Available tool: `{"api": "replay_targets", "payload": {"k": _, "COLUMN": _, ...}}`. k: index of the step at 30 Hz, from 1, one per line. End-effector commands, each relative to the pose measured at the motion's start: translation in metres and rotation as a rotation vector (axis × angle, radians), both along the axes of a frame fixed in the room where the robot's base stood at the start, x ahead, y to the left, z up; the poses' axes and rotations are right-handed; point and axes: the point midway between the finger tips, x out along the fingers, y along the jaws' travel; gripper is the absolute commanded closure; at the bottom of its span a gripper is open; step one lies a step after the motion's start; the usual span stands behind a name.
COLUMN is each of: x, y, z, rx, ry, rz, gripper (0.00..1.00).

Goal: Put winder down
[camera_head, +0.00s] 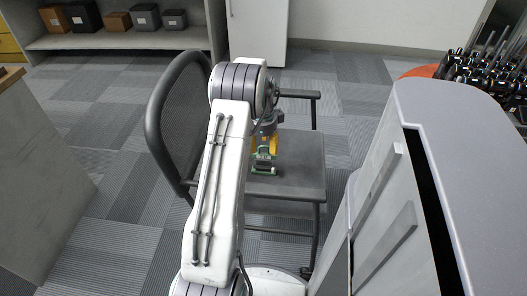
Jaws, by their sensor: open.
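A chair with a dark mesh back (178,120) and a grey seat (298,172) stands in front of me. A small yellow and green item, which may be the winder (263,168), shows over the middle of the seat, just right of my white arm. I cannot tell whether it rests on the seat. My gripper (266,147) is at this same spot, partly hidden behind the arm; it is open. Where gripper and item meet is too small to make out.
A shelf with several boxes (145,17) is at the back left. A wooden-topped cabinet (38,170) is at left. Several black radios (492,72) crowd an orange surface (425,71) at right. Grey carpet lies around the chair.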

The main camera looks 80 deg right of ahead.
Motion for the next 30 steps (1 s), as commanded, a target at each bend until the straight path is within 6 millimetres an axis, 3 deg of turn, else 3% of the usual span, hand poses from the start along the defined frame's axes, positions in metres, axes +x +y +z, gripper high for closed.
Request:
{"api": "replay_targets", "payload": {"k": 3, "x": 0.000, "y": 0.001, "z": 0.022, "rx": -0.003, "ry": 0.000, "rz": 0.000, "gripper": 0.47}}
{"api": "replay_targets", "payload": {"k": 12, "x": 0.000, "y": 0.004, "z": 0.052, "rx": -0.001, "ry": 0.000, "rz": 0.000, "gripper": 0.47}}
{"api": "replay_targets", "payload": {"k": 30, "x": 0.000, "y": 0.004, "z": 0.056, "rx": 0.000, "ry": 0.000, "rz": 0.000, "gripper": 0.47}}
